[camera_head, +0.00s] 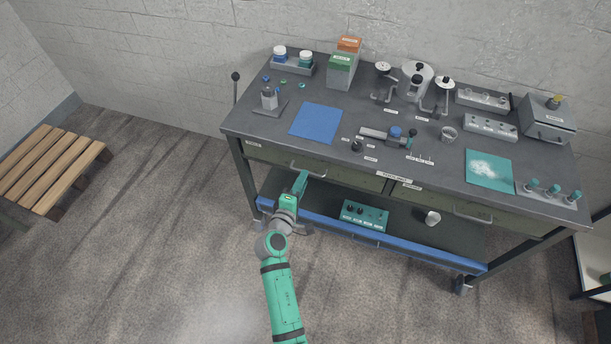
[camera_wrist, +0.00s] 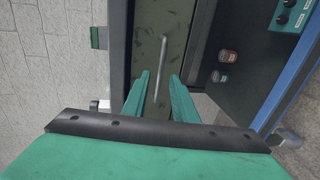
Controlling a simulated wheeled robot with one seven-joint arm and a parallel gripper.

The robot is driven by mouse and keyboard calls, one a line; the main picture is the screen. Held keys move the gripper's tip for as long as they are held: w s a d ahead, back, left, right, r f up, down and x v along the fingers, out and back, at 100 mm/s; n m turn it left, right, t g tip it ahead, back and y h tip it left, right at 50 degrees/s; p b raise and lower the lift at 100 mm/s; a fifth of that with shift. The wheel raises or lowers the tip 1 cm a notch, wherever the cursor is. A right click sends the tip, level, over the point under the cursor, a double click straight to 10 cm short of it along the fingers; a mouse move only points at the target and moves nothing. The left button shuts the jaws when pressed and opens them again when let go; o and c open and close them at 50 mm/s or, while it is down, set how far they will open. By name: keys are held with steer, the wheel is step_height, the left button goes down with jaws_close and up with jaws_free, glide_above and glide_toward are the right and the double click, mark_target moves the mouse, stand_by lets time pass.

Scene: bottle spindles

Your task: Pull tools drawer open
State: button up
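The table has two olive-green drawers under its top, both looking shut. My gripper (camera_head: 300,180) is in front of the left drawer (camera_head: 345,173), near its bar handle (camera_head: 305,171). In the wrist view this drawer front (camera_wrist: 172,18) and its grey handle (camera_wrist: 161,60) lie straight ahead. My gripper (camera_wrist: 159,76) is open there, with the handle showing between its two green fingers. I cannot tell whether the fingers touch it. The right drawer (camera_head: 520,224) has its own handle (camera_head: 472,215). The small drawer labels are too blurred to read.
A lower shelf with a blue front edge (camera_head: 400,248) lies beneath the drawers, holding a teal control box (camera_head: 364,215) and a white cup (camera_head: 432,217). The tabletop carries bottles, fixtures and a blue mat (camera_head: 316,122). A wooden bench (camera_head: 45,165) stands far left; floor in front is clear.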

steer(key=shift+x, duration=1.65)
steer(key=shift+s, duration=0.1)
jaws_close()
steer(key=shift+a, duration=0.15)
